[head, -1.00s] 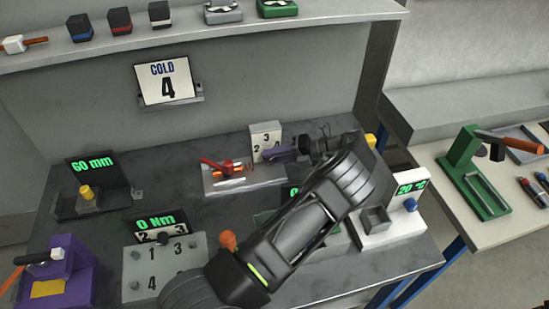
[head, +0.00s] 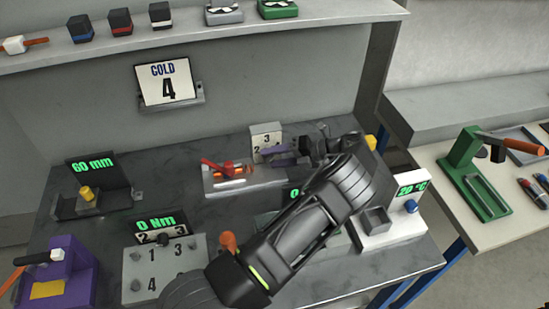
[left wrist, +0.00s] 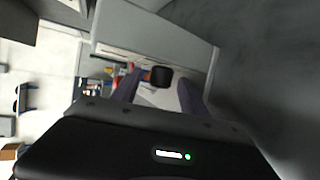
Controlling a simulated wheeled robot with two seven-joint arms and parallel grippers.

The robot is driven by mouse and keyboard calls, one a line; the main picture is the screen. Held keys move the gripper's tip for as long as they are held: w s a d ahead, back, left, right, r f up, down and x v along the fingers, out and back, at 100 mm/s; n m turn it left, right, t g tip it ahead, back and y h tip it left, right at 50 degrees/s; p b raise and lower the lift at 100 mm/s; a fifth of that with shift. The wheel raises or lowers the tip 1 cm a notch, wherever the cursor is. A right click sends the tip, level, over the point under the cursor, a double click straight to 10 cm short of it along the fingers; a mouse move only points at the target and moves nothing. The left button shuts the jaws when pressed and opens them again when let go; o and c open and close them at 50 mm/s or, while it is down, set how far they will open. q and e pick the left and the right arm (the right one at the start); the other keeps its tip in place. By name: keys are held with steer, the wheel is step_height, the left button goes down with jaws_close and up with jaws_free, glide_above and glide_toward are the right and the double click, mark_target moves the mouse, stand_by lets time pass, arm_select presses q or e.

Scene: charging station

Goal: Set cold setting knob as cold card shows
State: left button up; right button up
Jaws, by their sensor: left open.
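The cold card (head: 168,82) hangs on the back wall and reads "COLD 4". A small pale dial box (head: 259,132) with the digits 3 and 2 stands at the back of the bench; my left gripper hides its lower right part. My left gripper (head: 283,153) is open, its purple fingers reaching leftward in front of this box. In the left wrist view, a dark block-like thing (left wrist: 160,75) shows between the fingers; I cannot tell whether it is the knob or how near it is. My right gripper is not in view.
A tray with red and orange parts (head: 218,183) lies just left of the gripper. A "60 mm" display (head: 92,166), a numbered "0 Nm" panel (head: 165,262) and a "20 °C" unit (head: 400,222) stand around it. The bench middle left is clear.

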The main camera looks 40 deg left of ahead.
mark_target(274, 134)
arm_select(q)
step_height(274, 134, up, 10)
steer(key=shift+s+f, duration=0.1)
steer(key=shift+f, duration=0.05)
stand_by(0.3)
